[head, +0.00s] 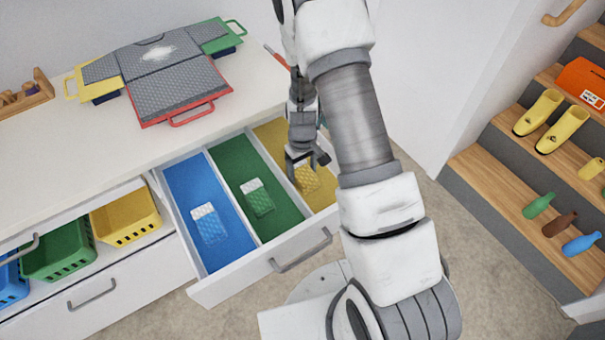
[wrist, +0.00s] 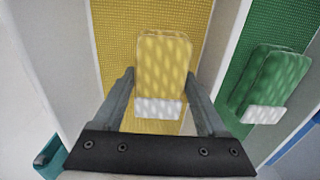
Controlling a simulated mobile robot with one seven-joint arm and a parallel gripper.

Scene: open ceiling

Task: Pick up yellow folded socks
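The yellow folded socks (wrist: 162,65), with a white band at one end, lie in the yellow-lined compartment (wrist: 115,45) of the open drawer. In the head view the socks (head: 306,180) show partly beside my gripper (head: 306,163), which reaches down into that compartment. In the wrist view my gripper (wrist: 162,85) is open, with one finger on each side of the socks. I cannot tell whether the fingers touch them.
Green folded socks (head: 257,197) lie in the green compartment and blue ones (head: 208,223) in the blue compartment. Drawer dividers (head: 232,196) stand close beside my gripper. The counter (head: 60,165) holds grey folding boards (head: 160,75). Stairs (head: 510,190) with boots and bottles stand at right.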

